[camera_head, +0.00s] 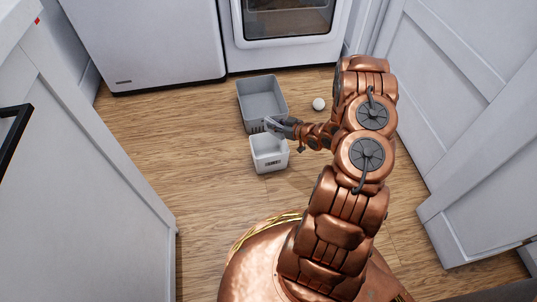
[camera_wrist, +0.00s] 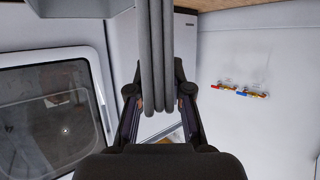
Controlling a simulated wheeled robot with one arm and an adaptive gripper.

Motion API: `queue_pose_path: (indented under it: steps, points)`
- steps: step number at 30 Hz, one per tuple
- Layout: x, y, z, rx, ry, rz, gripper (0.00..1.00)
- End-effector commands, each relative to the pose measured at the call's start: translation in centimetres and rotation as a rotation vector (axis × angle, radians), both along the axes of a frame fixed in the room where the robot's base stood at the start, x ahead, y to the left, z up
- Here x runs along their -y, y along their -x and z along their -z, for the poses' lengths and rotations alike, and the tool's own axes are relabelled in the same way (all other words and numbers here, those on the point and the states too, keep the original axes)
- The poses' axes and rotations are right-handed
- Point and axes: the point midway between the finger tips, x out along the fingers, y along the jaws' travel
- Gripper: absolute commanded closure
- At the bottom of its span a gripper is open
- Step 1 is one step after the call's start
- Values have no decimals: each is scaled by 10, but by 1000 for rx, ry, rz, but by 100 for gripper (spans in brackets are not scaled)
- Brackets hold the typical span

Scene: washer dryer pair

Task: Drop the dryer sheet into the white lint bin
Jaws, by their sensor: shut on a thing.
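The white lint bin (camera_head: 268,164) stands on the wood floor in the head view, open at the top with a small dark label on its front. My gripper (camera_head: 274,124) is above the bin's far edge, reaching in from the right. In the wrist view, my gripper (camera_wrist: 158,98) is shut on a grey, ridged, folded thing that looks like the dryer sheet (camera_wrist: 156,55). It stretches from between the fingers to the top of the picture. In the head view the sheet is too small to tell apart from the fingers.
A grey basket (camera_head: 246,97) stands just behind the bin. A white ball (camera_head: 318,104) lies right of it. White appliances (camera_head: 150,45) stand at the back, and white cabinets close in on both sides. The wrist view shows red and blue taps (camera_wrist: 241,91). Floor left of the bin is clear.

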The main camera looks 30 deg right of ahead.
Motion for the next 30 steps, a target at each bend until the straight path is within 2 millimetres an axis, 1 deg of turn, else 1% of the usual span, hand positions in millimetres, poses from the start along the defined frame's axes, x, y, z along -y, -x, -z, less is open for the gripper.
queue_pose_path:
  steps: [1, 6, 11, 24, 30]
  points:
    - [-5, 4, 6, -3, -1, -8, 95]
    - [-10, 8, 13, -1, 0, -17, 95]
    - [-10, 8, 22, -1, 0, -17, 95]
    - [-11, 8, 65, -1, 0, -17, 95]
    - [-11, 8, 71, 0, -1, -17, 95]
